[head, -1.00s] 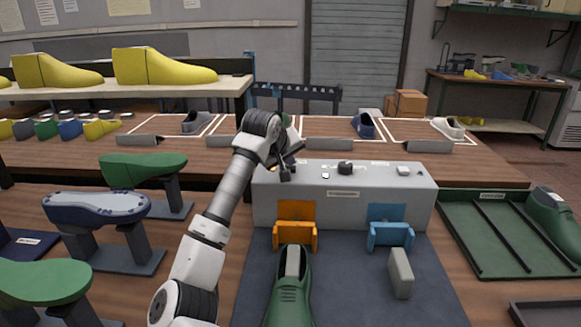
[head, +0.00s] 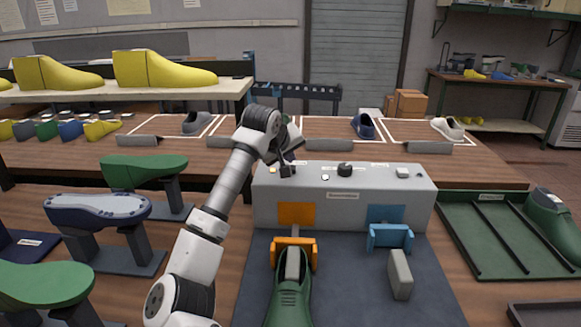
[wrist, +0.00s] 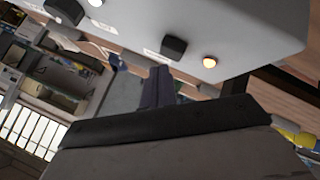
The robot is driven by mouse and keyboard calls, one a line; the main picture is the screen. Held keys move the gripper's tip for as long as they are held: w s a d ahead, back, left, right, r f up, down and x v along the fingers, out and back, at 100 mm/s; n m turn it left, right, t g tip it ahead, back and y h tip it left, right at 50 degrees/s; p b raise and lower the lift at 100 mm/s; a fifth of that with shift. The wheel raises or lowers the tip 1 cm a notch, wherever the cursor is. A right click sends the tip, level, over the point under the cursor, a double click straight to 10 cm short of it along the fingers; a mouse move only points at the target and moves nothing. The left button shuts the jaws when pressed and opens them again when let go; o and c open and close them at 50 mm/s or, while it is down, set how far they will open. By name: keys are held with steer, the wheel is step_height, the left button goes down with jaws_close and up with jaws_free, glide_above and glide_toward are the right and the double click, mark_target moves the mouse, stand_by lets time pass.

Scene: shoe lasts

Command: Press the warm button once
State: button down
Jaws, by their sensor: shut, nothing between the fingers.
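A grey control box (head: 343,207) stands behind the dark mat, with buttons and dark knobs on its top. The labels are too small to read, so I cannot confirm which one says warm. My gripper (head: 288,171) is shut and empty over the left part of the box top, just right of the orange button. I cannot tell whether its tips touch the box.
A green shoe (head: 289,302) sits before an orange clamp (head: 293,253). A blue clamp (head: 390,237) and a grey block (head: 400,275) are to its right. A green tray (head: 470,235) stands at right; lasts on stands are at left.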

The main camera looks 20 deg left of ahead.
steer(key=shift+r, duration=0.1)
steer(key=shift+r+p, duration=1.55)
steer(key=shift+r, duration=0.9)
steer(key=shift+f, duration=0.15)
